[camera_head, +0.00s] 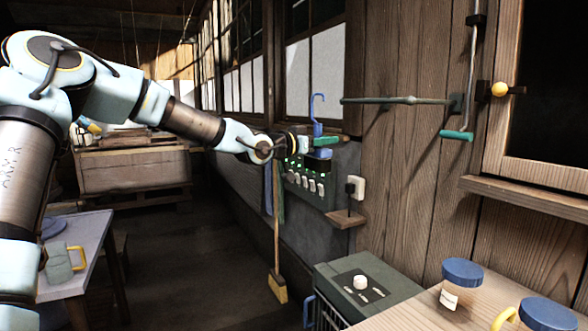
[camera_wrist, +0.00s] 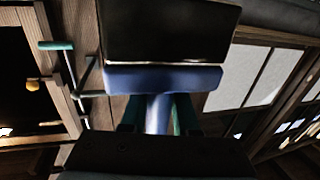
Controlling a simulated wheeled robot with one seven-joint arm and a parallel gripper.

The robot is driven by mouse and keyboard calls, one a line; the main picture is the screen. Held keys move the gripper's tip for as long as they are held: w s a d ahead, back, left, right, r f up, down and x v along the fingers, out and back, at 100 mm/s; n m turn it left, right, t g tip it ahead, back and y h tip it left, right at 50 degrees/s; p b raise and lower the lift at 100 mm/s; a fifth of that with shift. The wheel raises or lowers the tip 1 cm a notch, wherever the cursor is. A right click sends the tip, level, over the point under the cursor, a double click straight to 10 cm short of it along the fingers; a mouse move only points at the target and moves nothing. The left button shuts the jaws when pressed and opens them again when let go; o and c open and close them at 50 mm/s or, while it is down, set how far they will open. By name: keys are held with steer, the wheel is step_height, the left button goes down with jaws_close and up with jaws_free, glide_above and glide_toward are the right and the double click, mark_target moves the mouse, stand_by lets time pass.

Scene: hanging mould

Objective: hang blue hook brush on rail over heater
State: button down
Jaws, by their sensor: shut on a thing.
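The blue hook brush (camera_head: 317,128) is upright in my gripper (camera_head: 318,143), with its open hook at the top and its dark bristle head below the fingers. In the wrist view its blue block (camera_wrist: 165,79) and dark bristles (camera_wrist: 170,32) fill the upper middle. The green fingers (camera_wrist: 158,116) are shut on its handle there. The rail (camera_head: 395,100) is a thin greenish bar running left from a wall mount. The hook is just left of the rail's free end, apart from it in the picture; the depth between them is unclear. The heater (camera_head: 366,287) is the grey-green box below the rail.
A socket with a plug (camera_head: 355,188) sits above a small wooden ledge (camera_head: 346,219). A teal-handled lever (camera_head: 457,135) hangs right of the rail. Blue-lidded jars (camera_head: 461,275) stand on the front counter.

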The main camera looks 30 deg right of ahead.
steer(key=s+d, duration=0.2)
steer(key=d, duration=1.5)
steer(key=shift+d+r+g, duration=0.15)
steer(key=shift+d+g, duration=0.05)
steer(key=shift+g, duration=0.1)
stand_by(0.9)
steer(key=c, duration=0.6)
jaws_free()
steer(key=shift+a, duration=0.1)
